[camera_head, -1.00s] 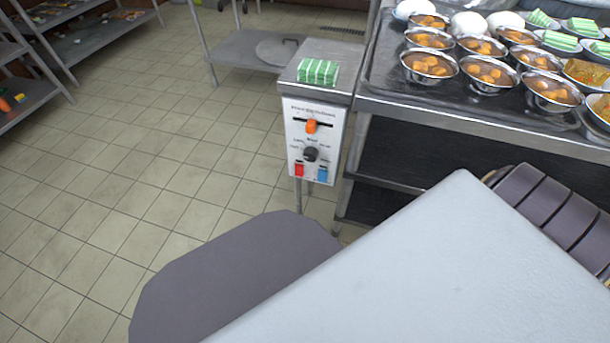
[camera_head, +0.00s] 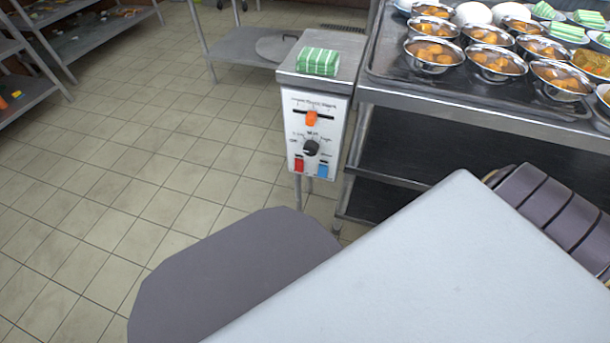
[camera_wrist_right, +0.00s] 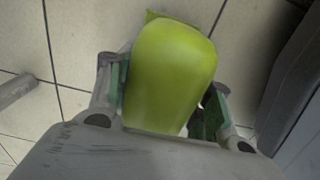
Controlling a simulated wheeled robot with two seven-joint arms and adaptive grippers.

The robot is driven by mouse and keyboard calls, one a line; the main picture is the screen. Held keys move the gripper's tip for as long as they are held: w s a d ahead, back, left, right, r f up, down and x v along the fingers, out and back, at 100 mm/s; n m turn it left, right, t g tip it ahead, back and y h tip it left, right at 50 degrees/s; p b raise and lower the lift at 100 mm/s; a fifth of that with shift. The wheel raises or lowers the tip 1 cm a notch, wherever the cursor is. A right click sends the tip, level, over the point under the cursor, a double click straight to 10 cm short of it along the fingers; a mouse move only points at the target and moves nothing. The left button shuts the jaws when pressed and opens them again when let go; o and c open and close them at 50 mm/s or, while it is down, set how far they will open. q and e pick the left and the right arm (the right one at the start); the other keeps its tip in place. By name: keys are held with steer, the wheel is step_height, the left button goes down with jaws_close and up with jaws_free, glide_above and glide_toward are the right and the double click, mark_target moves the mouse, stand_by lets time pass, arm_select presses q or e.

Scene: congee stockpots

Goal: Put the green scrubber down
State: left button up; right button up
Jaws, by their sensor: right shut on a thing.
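In the right wrist view the green scrubber (camera_wrist_right: 170,75) is a smooth, rounded yellow-green block. My right gripper (camera_wrist_right: 165,95) is shut on it, with one finger on each side. Beyond the scrubber I see floor tiles, so it is held over the floor with nothing under it in view. The head view shows neither the scrubber nor either gripper. My left gripper is in neither view.
A white control box (camera_head: 315,135) with knobs stands mid-view; a green striped stack (camera_head: 318,62) lies on top. To its right a metal counter (camera_head: 480,112) holds several bowls (camera_head: 433,54). A low shelf (camera_head: 240,50) stands behind. Open tiled floor (camera_head: 130,160) lies left.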

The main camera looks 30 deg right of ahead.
steer(key=shift+f, duration=0.1)
steer(key=o, duration=1.3)
steer(key=shift+o, duration=0.2)
